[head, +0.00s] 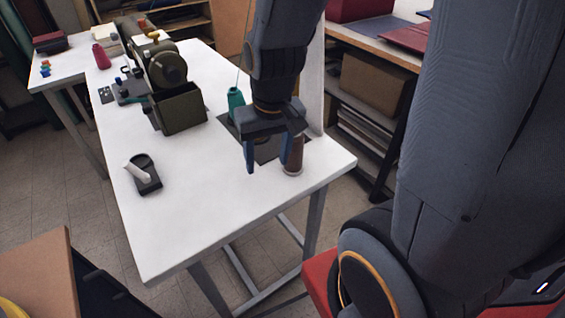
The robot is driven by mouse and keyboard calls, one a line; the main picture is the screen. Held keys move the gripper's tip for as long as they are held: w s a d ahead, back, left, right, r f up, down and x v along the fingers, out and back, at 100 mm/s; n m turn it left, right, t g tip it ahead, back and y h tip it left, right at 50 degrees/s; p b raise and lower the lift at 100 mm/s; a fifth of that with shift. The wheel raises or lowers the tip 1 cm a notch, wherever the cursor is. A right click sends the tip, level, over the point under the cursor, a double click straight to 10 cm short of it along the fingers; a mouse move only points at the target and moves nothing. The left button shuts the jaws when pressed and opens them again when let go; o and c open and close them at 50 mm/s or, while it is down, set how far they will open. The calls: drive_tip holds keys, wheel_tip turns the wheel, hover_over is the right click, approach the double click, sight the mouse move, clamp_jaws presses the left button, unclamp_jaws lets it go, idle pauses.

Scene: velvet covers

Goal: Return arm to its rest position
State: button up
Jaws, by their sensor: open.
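My gripper (267,169) hangs from my arm over the right end of the white table (215,222), fingers pointing down. Its two fingers are spread apart, and no object shows held between them. A brown cylinder (294,158) stands upright on the table at the right finger, which covers part of it. I cannot tell whether they touch. A dark flat square (267,153) lies on the table behind the fingers. A teal bottle (236,100) stands just left of my arm.
A dark machine (164,66) with an olive open box (180,110) stands at the table's back left. A small black holder with a white handle (146,180) lies at the left edge. The front middle is clear. A shelf unit (375,110) stands to the right.

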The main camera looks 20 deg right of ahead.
drive_tip(key=shift+g, duration=0.7)
drive_tip(key=s, duration=0.1)
drive_tip(key=s+d, duration=0.2)
drive_tip(key=s, duration=0.1)
drive_tip(key=shift+r, duration=0.4)
